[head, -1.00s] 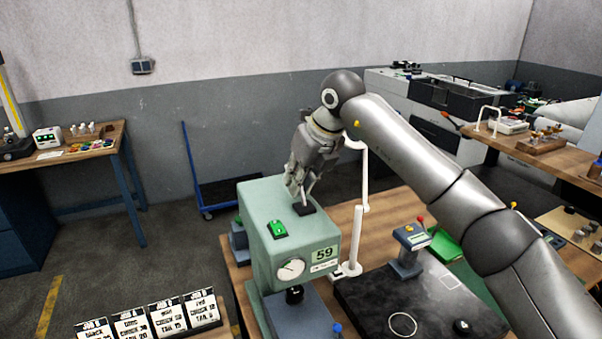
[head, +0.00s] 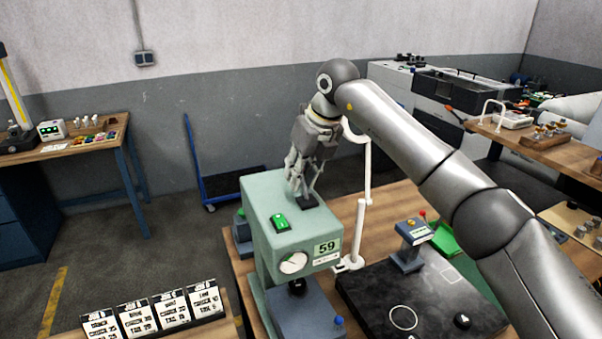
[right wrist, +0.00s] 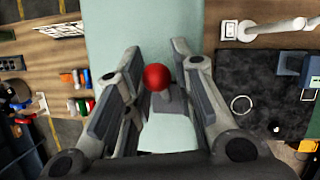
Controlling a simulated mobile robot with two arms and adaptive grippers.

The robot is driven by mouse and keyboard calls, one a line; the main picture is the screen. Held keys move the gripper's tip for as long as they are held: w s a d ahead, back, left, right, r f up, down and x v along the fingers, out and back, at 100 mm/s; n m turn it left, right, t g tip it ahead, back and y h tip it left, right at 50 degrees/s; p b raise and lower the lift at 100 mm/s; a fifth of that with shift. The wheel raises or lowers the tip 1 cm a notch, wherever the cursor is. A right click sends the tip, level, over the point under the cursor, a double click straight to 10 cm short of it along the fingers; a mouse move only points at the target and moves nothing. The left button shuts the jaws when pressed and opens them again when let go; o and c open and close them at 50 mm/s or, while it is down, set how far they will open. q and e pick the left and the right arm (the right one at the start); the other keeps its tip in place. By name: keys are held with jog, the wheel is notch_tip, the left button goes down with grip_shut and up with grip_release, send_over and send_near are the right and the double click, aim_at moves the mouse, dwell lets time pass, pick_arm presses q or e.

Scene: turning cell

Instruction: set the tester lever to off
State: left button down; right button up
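The tester is a pale green machine (head: 262,222) with a display reading 59, a round dial on its front and a green switch (head: 279,222) on top. Its lever has a red ball knob (right wrist: 158,77) on a short grey stem, seen in the right wrist view. In the head view the knob is hidden by my fingers; only the dark lever base (head: 304,201) shows. My right gripper (head: 301,183) points down over the tester top. In the right wrist view its fingers (right wrist: 162,90) stand open on both sides of the knob, with gaps visible. My left gripper is out of view.
A white stand (head: 358,230) rises right of the tester, beside a dark slab (head: 430,300) and a small blue-grey gauge (head: 411,240). Job cards (head: 155,312) stand at front left. A blue cart (head: 215,185) is on the floor behind.

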dwell(0.3)
jog(key=v, duration=1.2)
jog(key=shift+f, duration=0.15)
